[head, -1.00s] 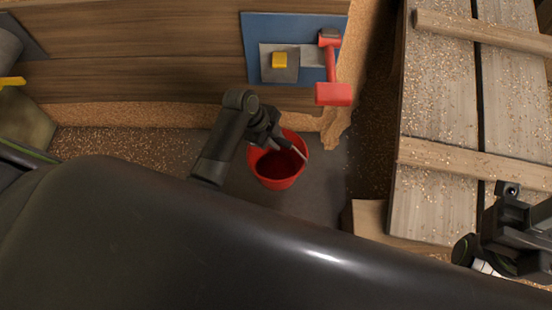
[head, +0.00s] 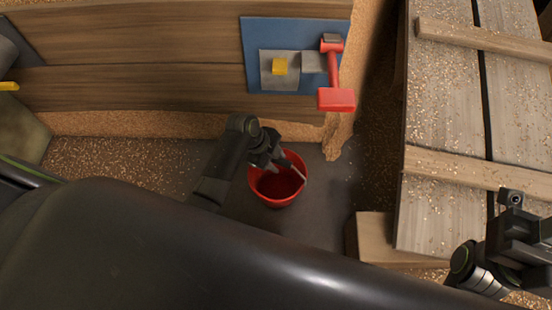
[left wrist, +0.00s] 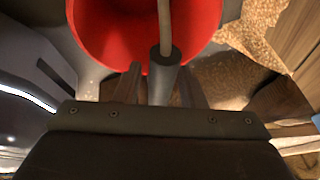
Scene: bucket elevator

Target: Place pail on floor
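The red pail (head: 288,198) is at the middle of the head view, over the grey floor (head: 320,225). I cannot tell whether its base touches the floor. My left gripper (head: 284,166) is over the pail's opening. In the left wrist view, the pail (left wrist: 90,35) fills the top, and its grey handle grip (left wrist: 164,75) lies between the two fingers of my left gripper, which look closed on it. My right gripper (head: 520,240) is at the lower right edge, away from the pail; its fingertips do not show.
A plank platform (head: 440,225) and a wooden block (head: 375,238) are to the right. Grain litters the floor at left.

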